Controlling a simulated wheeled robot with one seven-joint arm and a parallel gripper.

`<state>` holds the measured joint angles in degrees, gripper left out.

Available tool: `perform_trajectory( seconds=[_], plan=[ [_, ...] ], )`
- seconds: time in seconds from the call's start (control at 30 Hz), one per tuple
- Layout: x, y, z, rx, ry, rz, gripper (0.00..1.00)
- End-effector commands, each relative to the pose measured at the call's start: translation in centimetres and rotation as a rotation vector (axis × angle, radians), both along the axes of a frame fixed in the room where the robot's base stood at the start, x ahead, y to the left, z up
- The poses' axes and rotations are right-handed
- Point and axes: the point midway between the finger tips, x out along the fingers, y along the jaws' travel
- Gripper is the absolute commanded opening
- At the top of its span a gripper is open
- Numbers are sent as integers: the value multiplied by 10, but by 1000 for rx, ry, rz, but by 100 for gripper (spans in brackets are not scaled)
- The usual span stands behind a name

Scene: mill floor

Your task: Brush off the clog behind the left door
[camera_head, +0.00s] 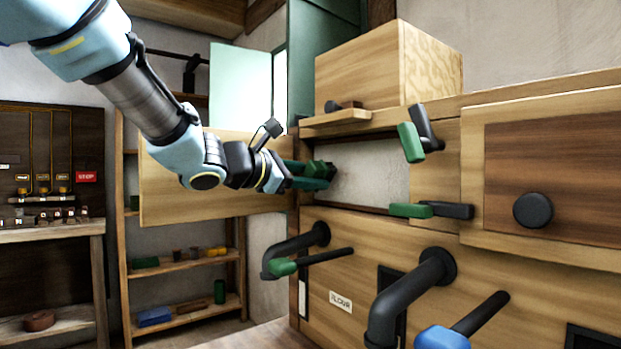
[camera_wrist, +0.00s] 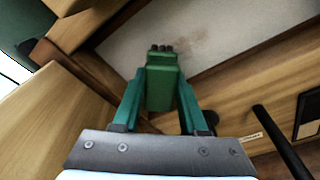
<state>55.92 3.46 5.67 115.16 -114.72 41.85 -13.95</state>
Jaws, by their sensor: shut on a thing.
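My gripper (camera_head: 312,174) reaches into the opening of the wooden cabinet and is shut on a green brush (camera_head: 322,172). In the wrist view the brush (camera_wrist: 161,85) sits between the two green fingers, dark bristles pointing away from me. The left door (camera_head: 215,180) stands swung open to the left. Behind its opening is a pale grey-white surface (camera_head: 372,172). In the wrist view this surface (camera_wrist: 235,30) has a faint brownish smear near the bristles. I cannot tell whether the bristles touch it. No distinct lump of clog shows.
Green-handled latches (camera_head: 410,142) and (camera_head: 410,210) stick out at the opening's right side. The right door (camera_head: 560,180) is shut. Black pipes (camera_head: 410,295) and a blue-handled lever (camera_head: 445,337) jut out below. A wooden box (camera_head: 365,70) stands on top. Shelves (camera_head: 185,260) stand at left.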

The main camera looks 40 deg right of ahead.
Motion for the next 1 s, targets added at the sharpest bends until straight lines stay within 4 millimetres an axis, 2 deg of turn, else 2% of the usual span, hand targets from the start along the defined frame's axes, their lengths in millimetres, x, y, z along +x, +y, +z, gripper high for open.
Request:
perform_trajectory(
  seconds=[1.0],
  plan=[
    [-1,-20,0,-1,0,-1,0]
  ],
)
